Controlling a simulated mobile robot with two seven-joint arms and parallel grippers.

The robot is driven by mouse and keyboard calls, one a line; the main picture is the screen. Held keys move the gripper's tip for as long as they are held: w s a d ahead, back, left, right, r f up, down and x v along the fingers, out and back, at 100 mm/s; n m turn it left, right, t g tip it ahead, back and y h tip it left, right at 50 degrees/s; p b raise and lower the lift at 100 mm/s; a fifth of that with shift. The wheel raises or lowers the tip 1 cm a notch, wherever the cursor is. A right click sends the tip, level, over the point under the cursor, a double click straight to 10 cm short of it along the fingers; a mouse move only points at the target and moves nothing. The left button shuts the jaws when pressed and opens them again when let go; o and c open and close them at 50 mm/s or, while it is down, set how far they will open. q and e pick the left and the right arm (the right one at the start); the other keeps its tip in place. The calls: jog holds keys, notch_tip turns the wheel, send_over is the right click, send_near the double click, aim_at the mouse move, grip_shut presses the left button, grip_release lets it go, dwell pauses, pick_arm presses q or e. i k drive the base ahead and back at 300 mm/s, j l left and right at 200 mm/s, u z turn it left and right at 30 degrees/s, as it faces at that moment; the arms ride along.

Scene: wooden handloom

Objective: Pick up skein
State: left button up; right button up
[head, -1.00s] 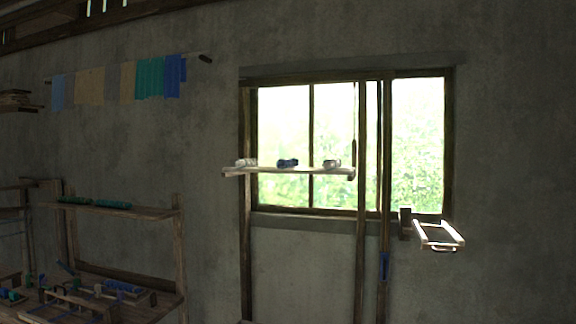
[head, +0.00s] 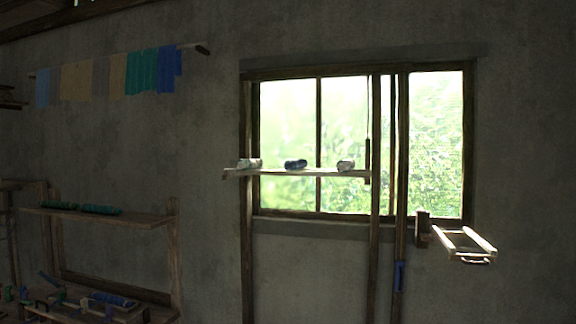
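Three skeins lie in a row on a narrow wooden shelf (head: 310,173) across the window. The left one is a whitish skein (head: 249,163), the middle one is a dark blue skein (head: 295,164), and the right one is a pale grey skein (head: 346,165). They lie apart from each other. Neither of my grippers shows in the head view.
Wooden posts (head: 375,250) stand before the window. A small wooden frame (head: 464,242) juts out at the right. A lower-left rack (head: 95,213) holds green rolls and tools. Coloured cloths (head: 110,76) hang on the wall.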

aim_at(293, 164)
jog(key=i+j, duration=0.4)
jog(key=i, duration=0.2)
jog(key=i+j, duration=0.35)
jog(key=i, duration=0.2)
